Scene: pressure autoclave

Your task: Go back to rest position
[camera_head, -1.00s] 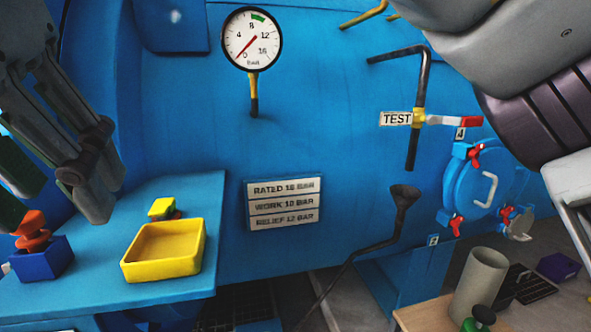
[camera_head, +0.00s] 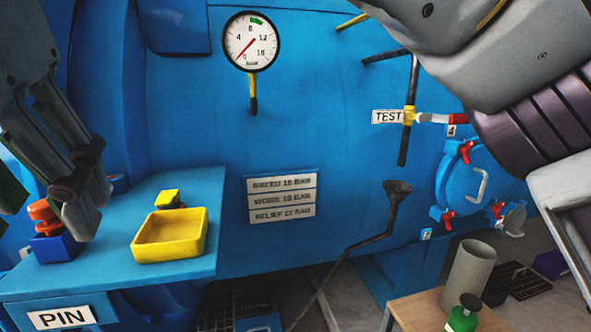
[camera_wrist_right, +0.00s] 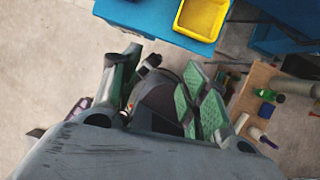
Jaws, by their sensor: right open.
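My left gripper (camera_head: 45,200) hangs at the left of the head view, above the left part of the blue table, with its fingers apart and nothing between them. One finger is cut off by the picture's left edge. My right arm crosses the upper right of the head view, its gripper outside that picture. In the right wrist view my right gripper (camera_wrist_right: 165,95) is open, with green pads and no object held. Below it lie the floor and, at the top, a blue table edge with a yellow tray (camera_wrist_right: 201,18).
A yellow tray (camera_head: 170,252) and an orange-and-blue item (camera_head: 55,247) stand on the blue table (camera_head: 90,282). A grey cylinder (camera_head: 467,275) and green bottle (camera_head: 463,316) stand on a wooden stand.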

